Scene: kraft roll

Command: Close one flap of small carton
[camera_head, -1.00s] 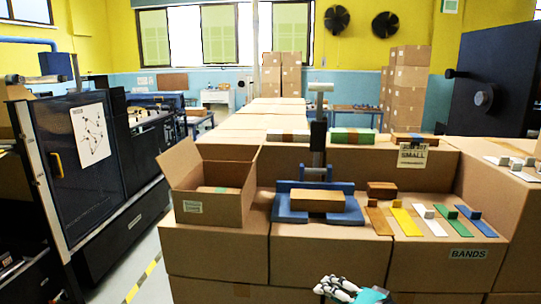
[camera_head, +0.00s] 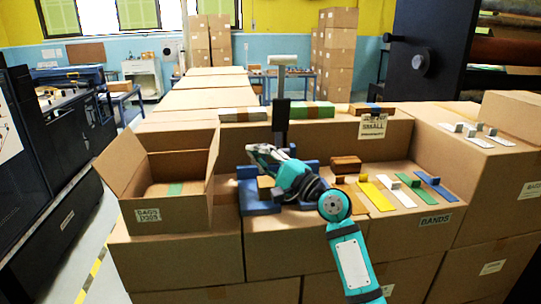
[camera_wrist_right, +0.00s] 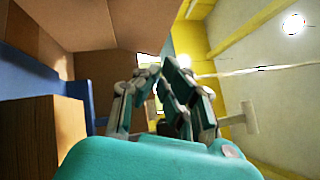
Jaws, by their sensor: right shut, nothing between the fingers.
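The small open carton (camera_head: 172,213) with a white label stands on the left of the box bench, its flaps raised: a tall one (camera_head: 118,163) at the left and one (camera_head: 214,166) at the right. Something brown with a green strip lies inside. My right gripper (camera_head: 257,150) is shut and empty, just right of the carton and above the blue fixture, apart from the right flap as far as I can tell. In the right wrist view the shut fingers (camera_wrist_right: 168,68) point toward cardboard panels (camera_wrist_right: 95,25), likely the carton. My left gripper is not in view.
The blue fixture (camera_head: 246,196) and the brown block (camera_wrist_right: 42,135) sit under my right arm. Colored bands (camera_head: 376,194) lie to the right. A post (camera_head: 281,122) stands behind the gripper. A raised box row (camera_head: 340,135) closes off the back.

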